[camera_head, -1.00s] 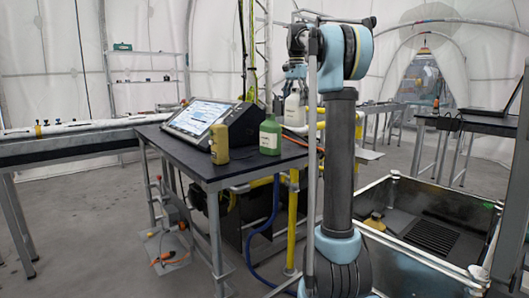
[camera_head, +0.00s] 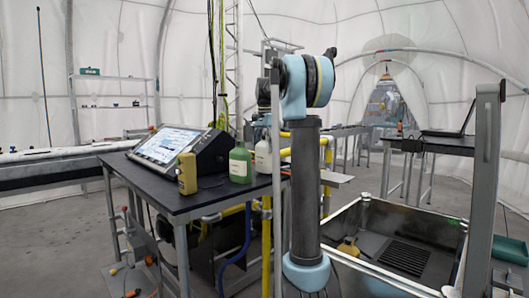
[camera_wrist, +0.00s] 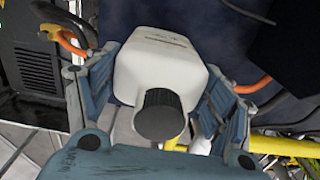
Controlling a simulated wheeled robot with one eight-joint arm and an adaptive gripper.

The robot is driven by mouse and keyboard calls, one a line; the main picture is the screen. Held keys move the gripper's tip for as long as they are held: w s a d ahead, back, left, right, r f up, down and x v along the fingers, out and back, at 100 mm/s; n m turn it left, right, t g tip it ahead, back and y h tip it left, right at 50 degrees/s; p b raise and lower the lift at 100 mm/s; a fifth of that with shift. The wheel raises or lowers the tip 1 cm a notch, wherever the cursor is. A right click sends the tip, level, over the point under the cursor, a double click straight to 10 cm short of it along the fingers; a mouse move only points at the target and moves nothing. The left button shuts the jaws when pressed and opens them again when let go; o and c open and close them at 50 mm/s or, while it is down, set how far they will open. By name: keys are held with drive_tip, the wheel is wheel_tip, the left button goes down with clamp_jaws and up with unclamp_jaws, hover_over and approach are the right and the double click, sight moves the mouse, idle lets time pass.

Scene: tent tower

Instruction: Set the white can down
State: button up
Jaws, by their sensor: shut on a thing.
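The white can (camera_head: 264,159) is a pale bottle-shaped container with a dark cap. It is upright at the right end of the black table (camera_head: 222,193), just right of the green bottle (camera_head: 240,163). My gripper (camera_head: 265,120) is above it, partly hidden by my own arm. In the wrist view, the white can (camera_wrist: 165,68) fills the space between both fingers of my gripper (camera_wrist: 160,92), its cap toward the camera. The gripper is shut on it. I cannot tell whether its base touches the table.
A yellow container (camera_head: 187,174) and a tilted screen console (camera_head: 175,146) stand on the same table, left of the green bottle. An open metal-walled bin (camera_head: 375,283) is at the lower right. Yellow pipes (camera_head: 285,155) run beside the table's right end.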

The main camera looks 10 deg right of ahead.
drive_tip(key=shift+f, duration=0.4)
drive_tip(key=shift+f, duration=0.1)
drive_tip(key=o, duration=1.5)
drive_tip(key=shift+o, duration=0.2)
